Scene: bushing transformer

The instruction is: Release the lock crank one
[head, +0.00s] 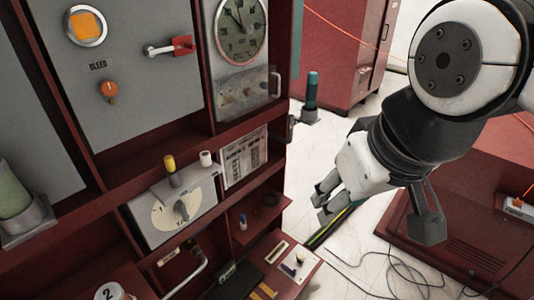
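Several crank-like parts show on the dark red cabinet, and I cannot tell which is lock crank one. A teal upright handle (312,88) on a grey base stands out from the cabinet's right side. A yellow-tipped handle (170,165) rises from a grey box with a pale round dial (172,213). My gripper (376,222) is at the right, below and right of the teal handle. Its fingers are spread, with nothing between them, and it touches none of these parts.
The cabinet also bears a round gauge (241,28), an orange knob (109,88) marked BLEED and a curved grey handle (187,272). A red cabinet (340,50) stands behind. A red housing (455,215) is at the right. Cables (390,265) lie on the pale floor.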

